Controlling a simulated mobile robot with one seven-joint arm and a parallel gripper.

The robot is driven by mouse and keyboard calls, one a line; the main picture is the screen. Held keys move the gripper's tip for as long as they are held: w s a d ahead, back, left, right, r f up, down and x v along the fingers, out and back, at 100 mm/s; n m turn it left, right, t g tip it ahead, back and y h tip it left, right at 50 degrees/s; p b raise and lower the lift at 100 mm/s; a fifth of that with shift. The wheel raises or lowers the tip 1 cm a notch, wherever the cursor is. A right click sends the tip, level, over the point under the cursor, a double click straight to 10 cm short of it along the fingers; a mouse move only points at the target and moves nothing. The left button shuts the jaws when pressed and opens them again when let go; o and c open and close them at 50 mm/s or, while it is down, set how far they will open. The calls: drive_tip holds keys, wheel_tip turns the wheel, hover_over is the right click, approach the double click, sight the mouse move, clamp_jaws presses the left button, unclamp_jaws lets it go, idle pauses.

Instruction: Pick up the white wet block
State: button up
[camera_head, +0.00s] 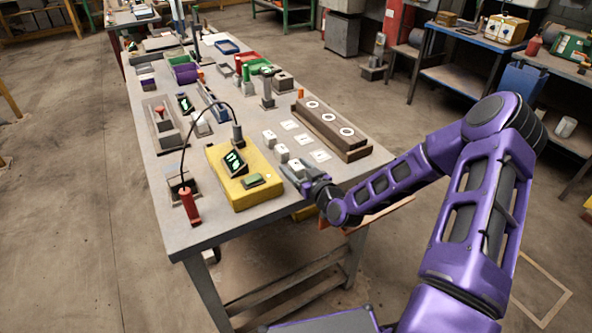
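Small white blocks stand in a short row on the grey table: one at the back (269,137), one in the middle (281,153), and one at the front (296,168) right by my gripper. I cannot tell by sight which of them is wet. My gripper (290,174) is low over the table at the front end of this row, just right of the yellow box. Its fingers are small and partly overlap the front block, so I cannot tell whether they touch it or how far apart they are.
White square cards (302,139) lie right of the blocks. Beyond them is a brown wooden bar with white rings (330,117). A yellow box (228,184) with a meter and a black cable stands left. A red-handled tool (189,205) stands near the front left. Bins are farther back.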

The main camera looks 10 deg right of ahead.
clamp_jaws()
drive_tip(key=shift+r, duration=0.15)
